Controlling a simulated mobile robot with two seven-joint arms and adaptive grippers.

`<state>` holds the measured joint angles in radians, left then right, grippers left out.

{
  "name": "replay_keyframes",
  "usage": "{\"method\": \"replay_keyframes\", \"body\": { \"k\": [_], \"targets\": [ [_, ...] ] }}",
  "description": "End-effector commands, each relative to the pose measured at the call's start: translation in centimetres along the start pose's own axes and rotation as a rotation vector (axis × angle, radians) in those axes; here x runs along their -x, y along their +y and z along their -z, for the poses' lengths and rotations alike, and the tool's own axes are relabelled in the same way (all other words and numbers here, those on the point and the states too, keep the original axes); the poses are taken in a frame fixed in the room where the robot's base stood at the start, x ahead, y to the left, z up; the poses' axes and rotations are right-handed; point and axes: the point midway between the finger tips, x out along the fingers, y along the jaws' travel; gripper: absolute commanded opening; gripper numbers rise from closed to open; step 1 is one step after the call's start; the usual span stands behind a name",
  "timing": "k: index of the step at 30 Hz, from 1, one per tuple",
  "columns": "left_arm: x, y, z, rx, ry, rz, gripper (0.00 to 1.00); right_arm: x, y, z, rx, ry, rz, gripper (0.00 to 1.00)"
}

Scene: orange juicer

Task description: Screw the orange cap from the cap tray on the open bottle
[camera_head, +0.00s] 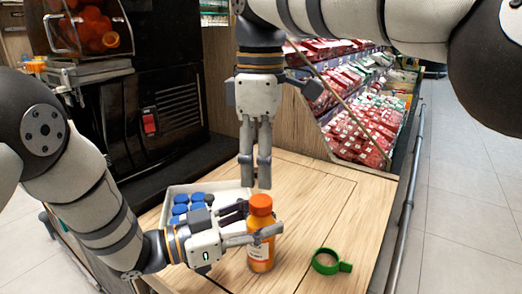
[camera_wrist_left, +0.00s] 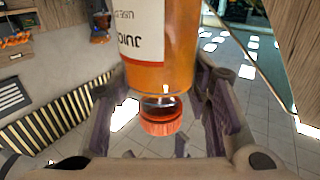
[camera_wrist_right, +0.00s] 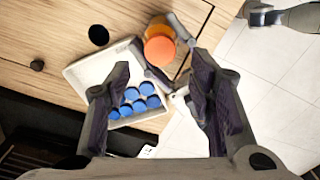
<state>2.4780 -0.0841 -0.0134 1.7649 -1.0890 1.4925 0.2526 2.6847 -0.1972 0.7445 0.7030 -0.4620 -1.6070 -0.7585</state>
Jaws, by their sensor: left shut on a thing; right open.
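The orange juice bottle (camera_head: 261,255) stands upright on the wooden counter. An orange cap (camera_head: 260,202) sits on its neck; how tightly is not clear. The left wrist view shows this cap (camera_wrist_left: 160,122) with the neck beside it. My left gripper (camera_head: 262,224) is shut around the bottle just below the cap. My right gripper (camera_head: 257,186) points down, open and empty, just above the cap. The right wrist view shows the cap (camera_wrist_right: 159,50) from above, between and beyond the fingers. The white cap tray (camera_head: 178,188) holds several blue caps (camera_head: 182,209), partly hidden by my left gripper.
The juicer (camera_head: 90,28) stands at the back left. Shelves of red packages (camera_head: 357,135) are behind the counter. The counter's right side is mostly clear.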

Motion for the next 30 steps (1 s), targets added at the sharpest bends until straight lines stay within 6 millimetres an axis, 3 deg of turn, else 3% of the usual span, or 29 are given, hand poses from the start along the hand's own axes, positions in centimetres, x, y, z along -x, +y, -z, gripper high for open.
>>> {"method": "replay_keyframes", "body": {
  "k": [10, 22, 28, 30],
  "targets": [
    [0.0, 0.0, 0.0, 0.0, 0.0, 0.0, 0.0, -5.5, -0.1, -0.1, -0.001, 0.0, 0.003, 0.49],
    [0.0, 0.0, 0.0, 0.0, 0.0, 0.0, 0.0, -6.4, 0.0, 0.0, -0.002, 0.0, 0.0, 0.49],
    [0.0, 0.0, 0.0, 0.001, 0.0, 0.0, 0.0, -6.4, 0.0, 0.0, -0.002, 0.0, 0.0, 0.06],
    [0.0, 0.0, 0.0, 0.001, 0.0, 0.0, 0.0, -6.4, -0.1, 0.0, -0.002, 0.0, 0.001, 0.0]
  ]
}}
